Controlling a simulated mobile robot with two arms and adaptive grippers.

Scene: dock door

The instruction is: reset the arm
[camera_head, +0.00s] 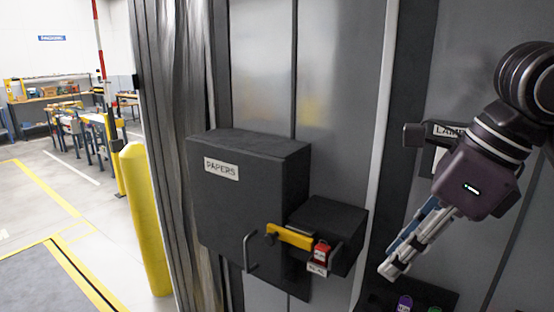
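My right arm comes in from the right edge, and its gripper (394,268) points down and to the left. Its fingers lie close together in this view, and I cannot make out a gap or anything between them. It hangs in front of the dark panel, to the right of the smaller dark box, apart from it. My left gripper is not in view.
A dark box labelled PAPERS (238,200) is on the grey door (262,75). A yellow bar (290,236) and red padlock (321,251) are at the smaller box (335,220). A yellow post (146,220) stands left. Purple (405,303) and green buttons sit below the gripper.

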